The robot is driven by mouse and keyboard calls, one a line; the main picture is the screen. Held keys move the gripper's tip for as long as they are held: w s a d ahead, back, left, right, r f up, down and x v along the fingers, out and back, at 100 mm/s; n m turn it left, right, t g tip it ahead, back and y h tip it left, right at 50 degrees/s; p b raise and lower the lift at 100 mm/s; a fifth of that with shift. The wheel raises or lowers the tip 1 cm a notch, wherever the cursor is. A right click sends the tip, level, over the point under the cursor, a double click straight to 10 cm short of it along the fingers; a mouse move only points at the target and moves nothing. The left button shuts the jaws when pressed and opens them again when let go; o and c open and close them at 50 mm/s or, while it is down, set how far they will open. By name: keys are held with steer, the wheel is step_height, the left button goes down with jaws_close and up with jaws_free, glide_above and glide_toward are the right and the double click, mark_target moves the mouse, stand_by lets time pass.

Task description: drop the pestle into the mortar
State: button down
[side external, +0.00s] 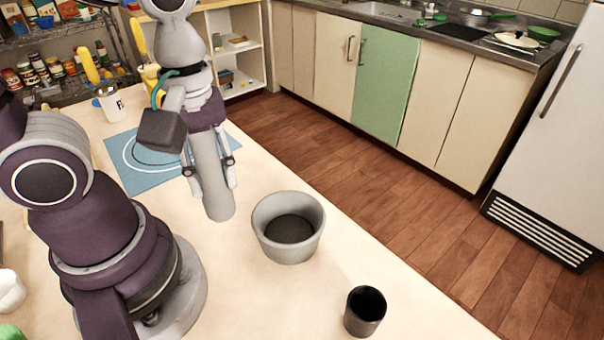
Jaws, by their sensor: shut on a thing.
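The pestle (213,188) is a thick grey cylinder with a rounded lower end, standing nearly upright with a slight tilt. My gripper (209,168) is shut on it, with one finger on each side. The pestle's upper part is hidden by the gripper. I cannot tell whether its lower end touches the table. The mortar (290,205) is a grey, wide-mouthed bowl with a dark inside bottom, standing upright on the table just right of the pestle. No pestle is in it.
A dark cup (365,311) stands near the table's front right edge. A blue mat (125,168) with white rings lies behind my gripper. A white mug (110,104) holding yellow things stands farther back. The pale table (300,300) is clear around the mortar.

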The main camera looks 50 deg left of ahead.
steer(key=s, duration=0.3)
steer(key=shift+a, duration=0.35)
